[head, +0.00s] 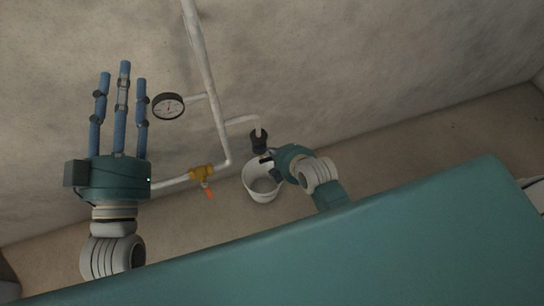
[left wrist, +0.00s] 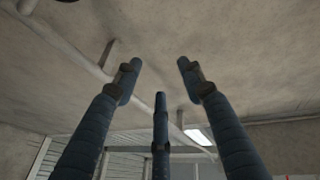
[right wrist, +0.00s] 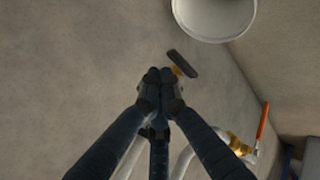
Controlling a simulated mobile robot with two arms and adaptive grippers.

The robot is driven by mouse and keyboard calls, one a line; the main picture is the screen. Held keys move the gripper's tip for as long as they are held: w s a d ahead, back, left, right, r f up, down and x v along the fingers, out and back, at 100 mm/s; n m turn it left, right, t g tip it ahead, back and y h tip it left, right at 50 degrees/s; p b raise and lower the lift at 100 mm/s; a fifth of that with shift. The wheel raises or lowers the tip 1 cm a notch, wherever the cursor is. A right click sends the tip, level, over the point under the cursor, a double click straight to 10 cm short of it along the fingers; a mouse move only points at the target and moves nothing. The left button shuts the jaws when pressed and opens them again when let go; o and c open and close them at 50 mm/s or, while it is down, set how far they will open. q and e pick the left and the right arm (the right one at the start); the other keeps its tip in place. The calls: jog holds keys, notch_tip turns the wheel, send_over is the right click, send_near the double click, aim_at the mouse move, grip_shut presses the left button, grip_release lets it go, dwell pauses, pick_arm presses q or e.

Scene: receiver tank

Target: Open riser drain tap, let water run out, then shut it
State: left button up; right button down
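The riser drain tap shows in the right wrist view as a small brass body with a dark lever (right wrist: 183,63), just beyond my right fingertips. In the head view a dark fitting (head: 259,140) sits at the end of a short branch pipe, above a white bucket (head: 262,185). My right gripper (right wrist: 160,76) has its fingertips together beside the tap; whether they touch it I cannot tell. In the head view its palm is right of the fitting and its fingers are mostly hidden. My left gripper (head: 122,85) is open and empty, its fingers upward, left of the gauge.
A white riser pipe (head: 205,65) runs down the wall, with a round gauge (head: 168,106) on it. A brass valve (head: 201,172) with an orange lever (head: 208,190) sits on the lower pipe. The bucket rim also shows in the right wrist view (right wrist: 214,38).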

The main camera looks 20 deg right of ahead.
jog(key=shift+f, duration=0.1)
dwell(0.7)
pick_arm(q)
jog(key=shift+w+f+g, duration=0.2)
jog(key=shift+f+g, duration=0.3)
jog(key=shift+f, duration=0.3)
pick_arm(e)
jog(key=shift+f, duration=0.35)
pick_arm(q)
jog(key=shift+s+r+t, duration=0.15)
jog(key=shift+r+t, duration=0.15)
jog(key=shift+r, duration=0.15)
pick_arm(e)
jog(key=shift+f, duration=0.1)
pick_arm(q)
jog(key=shift+r, duration=0.2)
pick_arm(e)
jog(key=shift+f, duration=0.1)
